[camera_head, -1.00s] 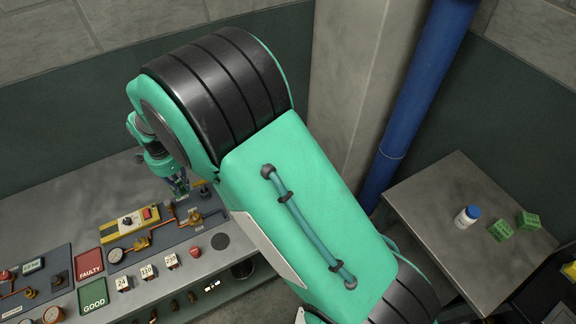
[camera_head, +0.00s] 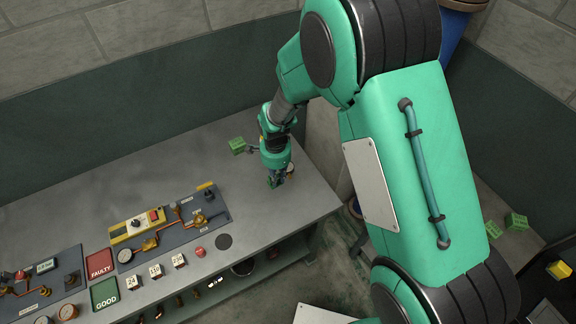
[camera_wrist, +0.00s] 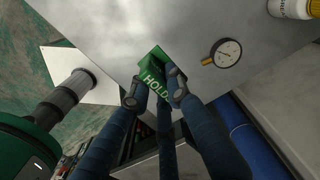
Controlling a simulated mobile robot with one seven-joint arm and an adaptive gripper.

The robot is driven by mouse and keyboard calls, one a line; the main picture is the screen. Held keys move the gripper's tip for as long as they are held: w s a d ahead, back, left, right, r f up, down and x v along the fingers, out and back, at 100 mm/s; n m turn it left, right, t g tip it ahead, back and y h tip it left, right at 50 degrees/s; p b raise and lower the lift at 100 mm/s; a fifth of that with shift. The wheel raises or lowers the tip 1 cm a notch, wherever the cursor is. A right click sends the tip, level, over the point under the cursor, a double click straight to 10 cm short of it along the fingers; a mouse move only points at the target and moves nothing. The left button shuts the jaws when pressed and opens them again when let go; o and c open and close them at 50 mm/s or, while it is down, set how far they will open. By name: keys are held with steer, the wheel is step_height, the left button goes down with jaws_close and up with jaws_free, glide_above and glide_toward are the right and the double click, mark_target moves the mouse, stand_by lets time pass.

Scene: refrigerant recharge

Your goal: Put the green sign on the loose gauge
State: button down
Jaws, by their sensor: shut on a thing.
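The green sign (camera_wrist: 153,76), lettered HOLD, is between the fingertips of my gripper (camera_wrist: 155,90) in the wrist view. My gripper is shut on it and holds it tilted. A round gauge with a white dial and a brass fitting (camera_wrist: 226,53) lies loose on the bench, apart from the sign and to its right in the wrist view. In the head view, my gripper (camera_head: 276,180) is low over the right end of the bench. The sign is too small to make out in the head view.
A green block (camera_head: 237,145) stands on the bench behind my gripper. A white bottle with a yellow cap (camera_wrist: 291,8) is at the wrist view's top right. A piped panel (camera_head: 180,228), a red FAULTY mat (camera_head: 100,274) and a green GOOD mat (camera_head: 104,304) lie left. Bench around my gripper is mostly clear.

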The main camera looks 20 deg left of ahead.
steer(key=d+p, duration=0.2)
steer(key=d, duration=0.7)
steer(key=shift+m, duration=0.3)
steer(key=shift+w+f, duration=0.2)
steer(key=shift+f, duration=1)
steer(key=shift+w+f, duration=0.2)
steer(key=shift+f, duration=0.95)
steer(key=p, duration=0.2)
glide_above(290, 168)
steer(key=shift+f, duration=0.8)
steer(key=shift+s, duration=0.1)
steer(key=shift+f, duration=1.7)
steer(key=shift+f, duration=0.2)
